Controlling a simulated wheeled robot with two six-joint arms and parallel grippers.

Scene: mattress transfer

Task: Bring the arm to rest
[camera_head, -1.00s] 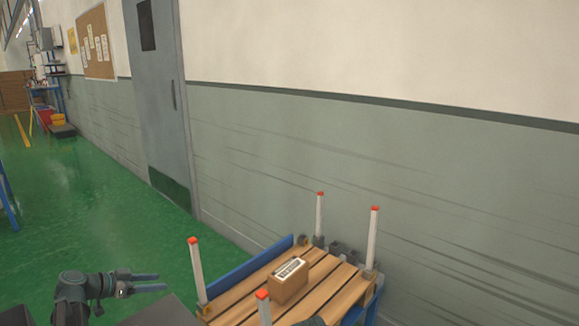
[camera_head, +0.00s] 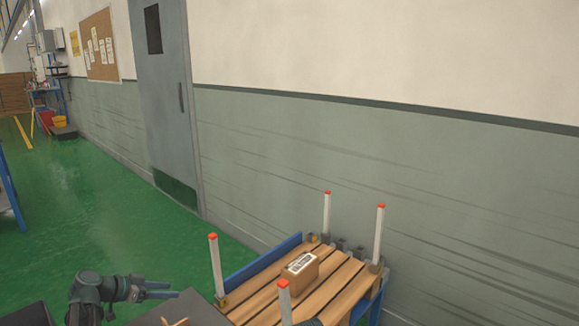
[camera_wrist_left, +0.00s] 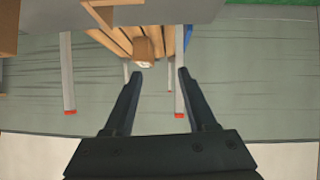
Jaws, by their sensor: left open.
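My left gripper (camera_head: 158,290) is at the lower left of the head view, its fingers pointing right, left of the slatted wooden platform. In the left wrist view its two fingers (camera_wrist_left: 158,75) are spread apart with nothing between them. A small cardboard box with a white label (camera_head: 301,271) lies on the wooden platform (camera_head: 343,290), apart from the gripper. The box also shows in the left wrist view (camera_wrist_left: 143,50), beyond the fingertips. My right gripper cannot be made out.
White posts with red tips (camera_head: 215,265) stand at the platform's corners. A blue side board (camera_head: 263,260) edges it. A grey-green wall (camera_head: 400,180) with a grey door (camera_head: 163,100) runs behind. Open green floor (camera_head: 90,215) lies to the left.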

